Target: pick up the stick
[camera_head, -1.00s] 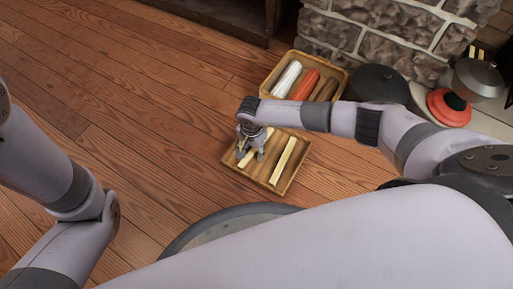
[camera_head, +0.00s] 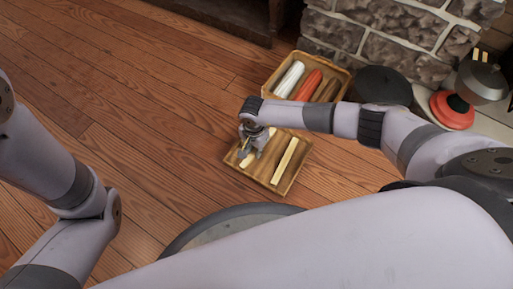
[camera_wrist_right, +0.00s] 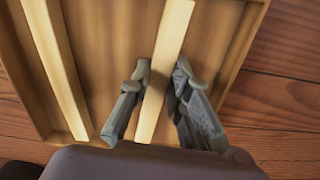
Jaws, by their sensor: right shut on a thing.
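A shallow wooden tray (camera_head: 238,169) holds two pale sticks. My right gripper (camera_head: 250,153) is over the left part of the tray. In the right wrist view its fingers (camera_wrist_right: 160,85) are on either side of one pale stick (camera_wrist_right: 172,40) and shut on it. In the head view that stick is mostly hidden by the gripper. The other pale stick (camera_head: 284,160) lies in the tray to the right; it also shows in the wrist view (camera_wrist_right: 57,60). Only links of my left arm show; its gripper is out of the picture.
A second wooden tray (camera_head: 267,90) behind holds a white roll (camera_head: 290,79), a red-orange one (camera_head: 308,85) and brown sticks. Right of it are a dark round lid (camera_head: 384,87), an orange-red item (camera_head: 452,109) and a metal pot (camera_head: 482,82). Plank floor to the left is clear.

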